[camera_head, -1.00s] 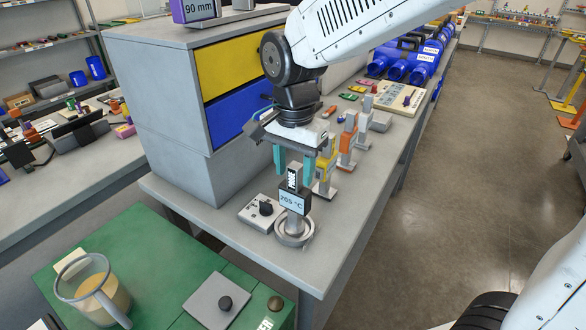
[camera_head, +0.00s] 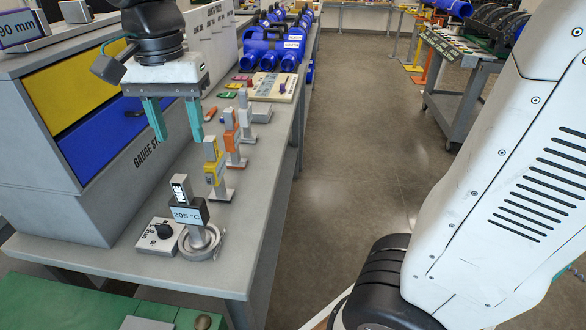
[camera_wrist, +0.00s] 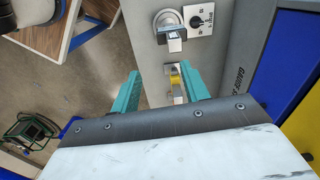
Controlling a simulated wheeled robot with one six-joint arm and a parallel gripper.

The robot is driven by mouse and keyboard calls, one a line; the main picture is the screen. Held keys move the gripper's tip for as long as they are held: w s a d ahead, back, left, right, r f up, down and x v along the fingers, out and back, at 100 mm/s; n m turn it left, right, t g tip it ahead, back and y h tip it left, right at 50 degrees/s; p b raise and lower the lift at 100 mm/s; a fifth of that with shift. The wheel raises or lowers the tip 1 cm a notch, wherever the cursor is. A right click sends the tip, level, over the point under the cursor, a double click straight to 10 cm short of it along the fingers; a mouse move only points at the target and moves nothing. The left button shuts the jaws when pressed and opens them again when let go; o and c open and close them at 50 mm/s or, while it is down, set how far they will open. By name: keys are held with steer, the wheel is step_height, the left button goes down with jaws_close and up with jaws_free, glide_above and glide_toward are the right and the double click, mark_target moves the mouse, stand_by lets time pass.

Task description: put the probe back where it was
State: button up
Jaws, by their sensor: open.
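The probe (camera_head: 188,212) is a grey upright handle with a dark-framed display reading 205 °C. It stands upright in a round metal ring base (camera_head: 212,250) near the bench's front corner. My gripper (camera_head: 178,138) is open and empty, with two teal fingers pointing down. It hangs above and behind the probe, clear of it. In the wrist view, my open gripper (camera_wrist: 160,76) shows with the probe (camera_wrist: 172,33) and its ring base (camera_wrist: 160,17) beyond the fingertips.
A white box with a black knob (camera_head: 158,236) sits just left of the ring base. A yellow tool (camera_head: 212,165) and an orange tool (camera_head: 232,138) stand in a row behind the probe. The drawer cabinet (camera_head: 50,200) borders the left. Open floor (camera_head: 350,150) lies right.

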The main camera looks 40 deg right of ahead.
steer(key=s+d+f+n, duration=0.3)
steer(key=s+d, duration=0.3)
steer(key=s, duration=0.3)
steer(key=s+d+f+n+t, duration=0.1)
steer(key=s+d+f+n, duration=0.2)
steer(key=s+d+n, duration=0.2)
steer(key=s+d, duration=0.2)
steer(key=s, duration=0.2)
steer(key=shift+d+f, duration=0.3)
